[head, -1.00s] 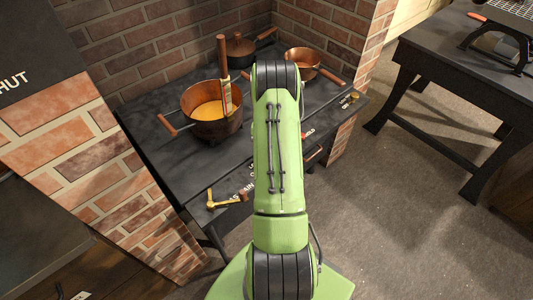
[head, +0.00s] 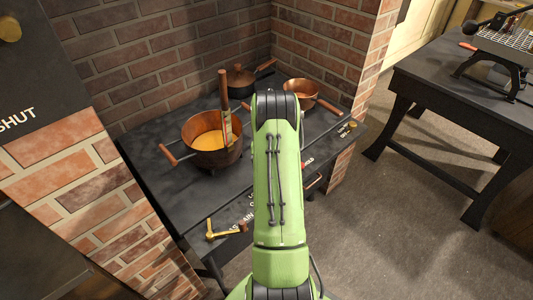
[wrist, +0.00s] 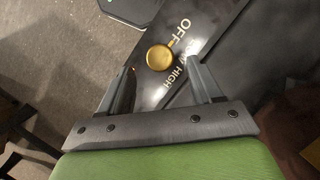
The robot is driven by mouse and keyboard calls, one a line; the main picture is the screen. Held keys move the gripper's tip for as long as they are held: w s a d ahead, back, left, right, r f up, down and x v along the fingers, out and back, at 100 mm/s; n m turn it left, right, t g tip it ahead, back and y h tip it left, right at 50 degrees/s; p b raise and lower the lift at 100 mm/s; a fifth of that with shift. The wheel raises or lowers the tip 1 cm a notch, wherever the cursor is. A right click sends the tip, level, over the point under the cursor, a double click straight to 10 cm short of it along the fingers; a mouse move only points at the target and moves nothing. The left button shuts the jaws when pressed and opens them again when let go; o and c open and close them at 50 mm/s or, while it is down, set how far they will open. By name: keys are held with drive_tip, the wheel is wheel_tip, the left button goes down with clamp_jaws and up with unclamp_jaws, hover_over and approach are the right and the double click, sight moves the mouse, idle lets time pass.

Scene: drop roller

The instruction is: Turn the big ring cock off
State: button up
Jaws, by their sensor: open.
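A round brass cock (wrist: 159,57) with a short pointer sits on a dark panel in the wrist view. OFF and HIGH are printed beside it, with another word partly covered between them. The pointer slants up and right towards the lettering. My gripper (wrist: 160,72) is open, its two fingers apart on either side of the cock. Whether they touch it I cannot tell. In the head view my green arm hides the gripper and part of the stove front. A brass cock (head: 351,125) shows at the right front corner; I cannot tell whether it is the same one.
The dark stove top (head: 165,205) holds a large copper pot (head: 230,152) of yellow liquid, a lidded pot (head: 238,80) and a small copper pan (head: 301,96). A brass lever (head: 222,231) is at the front left. A dark table (head: 425,85) stands right, with open floor between.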

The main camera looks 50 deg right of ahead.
drive_tip(key=p+v, duration=0.3)
drive_tip(key=v, duration=0.9)
